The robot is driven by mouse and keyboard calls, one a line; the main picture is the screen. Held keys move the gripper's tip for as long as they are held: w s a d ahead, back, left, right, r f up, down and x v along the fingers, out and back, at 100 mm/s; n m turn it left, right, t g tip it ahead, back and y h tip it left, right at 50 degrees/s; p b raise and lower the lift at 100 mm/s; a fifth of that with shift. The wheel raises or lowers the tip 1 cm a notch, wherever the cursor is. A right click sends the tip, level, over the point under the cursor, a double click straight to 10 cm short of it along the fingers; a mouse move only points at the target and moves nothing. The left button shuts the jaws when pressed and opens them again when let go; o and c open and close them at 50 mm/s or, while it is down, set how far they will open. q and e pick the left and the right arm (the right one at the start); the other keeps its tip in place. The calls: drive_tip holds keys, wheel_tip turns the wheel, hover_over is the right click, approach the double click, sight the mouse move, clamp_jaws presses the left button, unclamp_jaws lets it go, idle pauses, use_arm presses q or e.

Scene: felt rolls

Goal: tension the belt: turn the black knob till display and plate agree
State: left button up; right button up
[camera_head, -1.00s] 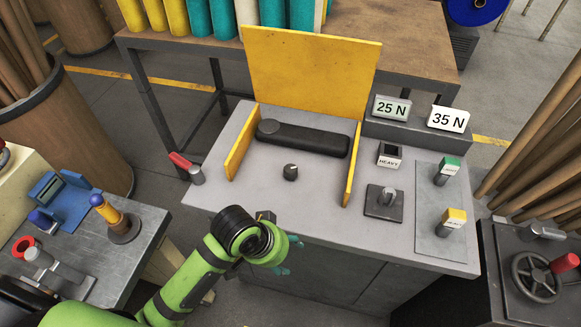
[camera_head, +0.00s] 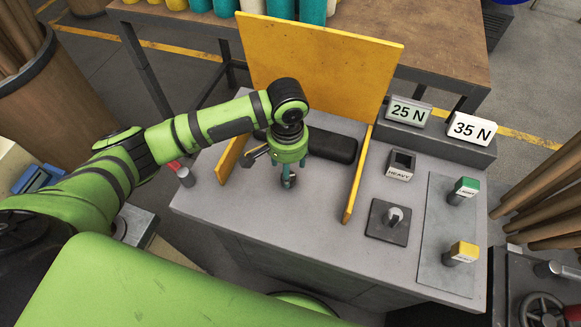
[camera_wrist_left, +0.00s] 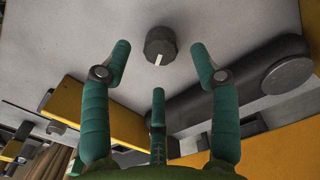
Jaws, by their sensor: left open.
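The black knob (camera_wrist_left: 158,42) with a white pointer line shows in the left wrist view, on the grey bench top. My left gripper (camera_head: 287,182) is open above it, fingers pointing down; in the wrist view its teal fingers stand on either side of the knob with gaps, and a third finger is below it. In the head view the gripper mostly hides the knob. I cannot tell how high the fingertips are. The display (camera_head: 407,112) reads 25 N. The white plate (camera_head: 472,129) beside it reads 35 N. My right gripper is not in view.
A black belt housing (camera_head: 333,147) lies behind the knob, between yellow side guards (camera_head: 357,175) and an upright yellow panel (camera_head: 315,65).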

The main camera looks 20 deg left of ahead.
use_arm(q)
wheel_tip(320, 180, down, 4)
drive_tip(key=shift+p, duration=0.35)
drive_tip(key=shift+w+f, duration=0.1)
drive_tip(key=shift+f, duration=0.55)
drive_tip(key=c, duration=1.1)
drive_tip(key=shift+c, duration=0.2)
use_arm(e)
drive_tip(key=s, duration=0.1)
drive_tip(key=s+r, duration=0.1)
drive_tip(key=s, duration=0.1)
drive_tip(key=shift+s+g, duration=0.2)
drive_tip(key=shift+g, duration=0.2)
